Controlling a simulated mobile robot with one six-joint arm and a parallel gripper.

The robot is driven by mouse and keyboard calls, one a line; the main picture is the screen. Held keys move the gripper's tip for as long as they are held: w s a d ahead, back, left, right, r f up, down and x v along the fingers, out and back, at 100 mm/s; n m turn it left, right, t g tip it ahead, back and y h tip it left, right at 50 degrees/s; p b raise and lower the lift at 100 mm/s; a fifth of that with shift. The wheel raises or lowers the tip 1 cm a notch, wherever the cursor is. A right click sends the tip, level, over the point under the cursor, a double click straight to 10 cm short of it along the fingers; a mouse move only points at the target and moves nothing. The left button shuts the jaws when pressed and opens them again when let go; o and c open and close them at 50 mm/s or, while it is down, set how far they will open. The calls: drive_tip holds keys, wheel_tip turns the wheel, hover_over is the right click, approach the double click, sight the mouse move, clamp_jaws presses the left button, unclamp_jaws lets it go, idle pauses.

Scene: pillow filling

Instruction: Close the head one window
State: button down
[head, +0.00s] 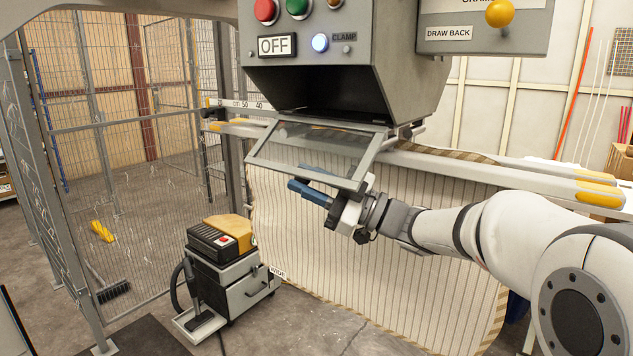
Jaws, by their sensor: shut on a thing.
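The window (300,151) is a clear pane in a grey frame, hinged on the front of the grey machine head (345,58). It hangs tilted outward and down, so the dark opening (320,100) above it shows.
A striped fabric panel (400,255) hangs behind my gripper from a long rail (500,176). A vacuum-like machine (225,265) stands on the floor at the lower left. A wire mesh fence (120,130) is at the left.

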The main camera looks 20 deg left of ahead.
drive_tip(key=shift+s+a+r+m+t+y, duration=0.15)
drive_tip(key=shift+s+a+r+m+t, duration=0.1)
drive_tip(key=shift+s+r+m, duration=0.25)
drive_tip(key=shift+s+a+r+m+t+y, duration=0.1)
drive_tip(key=shift+s+a+r+m+t, duration=0.15)
drive_tip(key=shift+m, duration=0.4)
drive_tip(key=shift+s+a+r+m+t+y, duration=0.15)
drive_tip(key=shift+s+r+m+t, duration=0.2)
drive_tip(key=shift+m, duration=0.2)
wheel_tip(320, 180, up, 6)
drive_tip(key=s+a+m+t+p, duration=0.1)
drive_tip(key=s+m+t+p, duration=0.15)
drive_tip(key=m+t, duration=0.6)
wheel_tip(320, 180, up, 8)
drive_tip(key=m+t+h+p, duration=0.4)
drive_tip(key=m+h, duration=0.2)
drive_tip(key=m, duration=0.9)
hover_over(300, 176)
drive_tip(key=a, duration=0.1)
drive_tip(key=shift+a, duration=0.15)
drive_tip(key=shift+r, duration=0.15)
drive_tip(key=c, duration=1.6)
unclamp_jaws()
drive_tip(key=o, duration=0.3)
drive_tip(key=shift+w+a, duration=0.1)
drive_tip(key=shift+a, duration=0.2)
drive_tip(key=shift+o, duration=0.6)
drive_tip(key=shift+d+f, duration=0.15)
drive_tip(key=shift+f, duration=0.05)
